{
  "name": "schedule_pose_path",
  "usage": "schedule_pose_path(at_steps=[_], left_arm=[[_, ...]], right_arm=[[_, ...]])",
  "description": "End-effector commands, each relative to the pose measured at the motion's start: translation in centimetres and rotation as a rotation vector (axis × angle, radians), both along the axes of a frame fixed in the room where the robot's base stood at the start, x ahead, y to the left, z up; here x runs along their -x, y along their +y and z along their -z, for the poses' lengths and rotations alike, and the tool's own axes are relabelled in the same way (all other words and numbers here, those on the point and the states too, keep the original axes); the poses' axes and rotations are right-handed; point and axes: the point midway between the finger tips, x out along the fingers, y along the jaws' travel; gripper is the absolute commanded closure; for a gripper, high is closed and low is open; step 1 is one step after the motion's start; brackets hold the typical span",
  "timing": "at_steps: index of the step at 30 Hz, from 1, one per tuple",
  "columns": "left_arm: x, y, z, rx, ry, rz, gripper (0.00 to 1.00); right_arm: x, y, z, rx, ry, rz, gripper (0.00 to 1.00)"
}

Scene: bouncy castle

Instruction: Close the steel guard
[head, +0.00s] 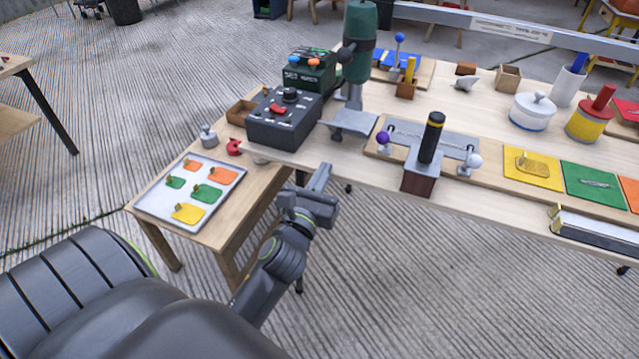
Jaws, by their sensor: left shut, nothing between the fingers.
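I cannot tell for sure which part is the steel guard. A bare grey metal plate (350,122) juts out at the table's front edge below the green drill-like machine (361,40). A long metal strip (600,235) with brass-coloured ends lies at the table's front right edge. My left gripper (323,176) is shut and empty. It points up, in front of the long table's near edge, below and left of the grey plate and apart from it. My right gripper is out of view.
A dark control box (285,117) with a red switch stands left of the plate. A block with a black post (431,138) stands to its right. A low side table holds a tray (150,206) of coloured tags. The floor right of my arm is clear.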

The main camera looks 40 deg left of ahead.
Motion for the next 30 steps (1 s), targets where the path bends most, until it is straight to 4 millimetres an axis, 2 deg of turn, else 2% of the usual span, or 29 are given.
schedule_pose_path(at_steps=[1,6,12,30], left_arm=[[-1.0,0.2,-0.2,-0.003,-0.002,0.002,1.0],[-3.3,0.9,-0.5,-0.001,-0.002,0.001,1.0],[-4.9,1.3,-0.8,0.002,-0.001,0.001,1.0],[-5.2,1.4,-0.9,0.004,0.002,0.001,1.0]], right_arm=[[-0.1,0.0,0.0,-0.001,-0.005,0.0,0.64],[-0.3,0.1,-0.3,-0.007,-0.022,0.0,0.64],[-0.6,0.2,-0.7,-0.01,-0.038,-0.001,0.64],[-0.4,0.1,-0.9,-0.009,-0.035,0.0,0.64]])
